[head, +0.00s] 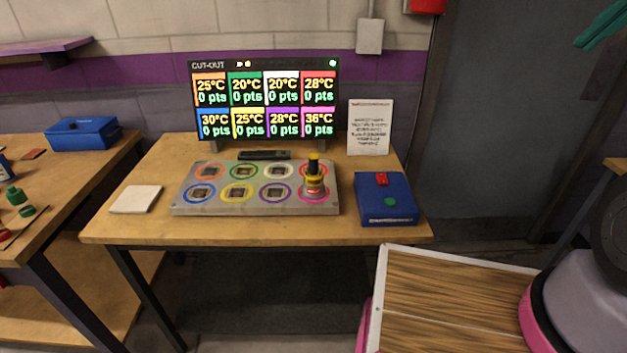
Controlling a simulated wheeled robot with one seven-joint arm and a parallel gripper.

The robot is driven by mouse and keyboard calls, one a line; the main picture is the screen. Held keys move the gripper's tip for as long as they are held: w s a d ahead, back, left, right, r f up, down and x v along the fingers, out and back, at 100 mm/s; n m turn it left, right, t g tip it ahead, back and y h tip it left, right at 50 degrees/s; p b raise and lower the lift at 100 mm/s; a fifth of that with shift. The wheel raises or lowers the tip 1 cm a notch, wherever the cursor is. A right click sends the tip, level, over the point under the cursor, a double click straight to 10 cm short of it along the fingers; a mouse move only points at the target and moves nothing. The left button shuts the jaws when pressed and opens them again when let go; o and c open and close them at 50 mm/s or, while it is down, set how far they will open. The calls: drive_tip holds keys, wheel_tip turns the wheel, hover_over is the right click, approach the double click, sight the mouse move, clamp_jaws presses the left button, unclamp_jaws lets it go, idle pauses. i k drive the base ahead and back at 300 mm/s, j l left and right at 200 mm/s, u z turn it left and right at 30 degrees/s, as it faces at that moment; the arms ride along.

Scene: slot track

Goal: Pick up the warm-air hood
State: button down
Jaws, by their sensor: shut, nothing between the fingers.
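The other places on the plate have coloured rings, several with small dark squares inside. My gripper is not in the head view, so its place relative to the hood cannot be seen.
The plate is on a wooden table (110,230) before a screen (264,98) of temperatures and points. A blue box (387,199) with red and green buttons stands right, a white pad (136,199) left. A dark bar (264,155) lies behind the plate, a notice card (369,127) behind the box.

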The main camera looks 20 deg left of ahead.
sight(314, 188)
drive_tip(key=k+j+u, duration=0.1)
drive_tip(key=u, duration=1.95)
drive_tip(key=l+z, duration=0.4)
drive_tip(key=i+j, duration=0.05)
drive_tip(key=j, duration=0.05)
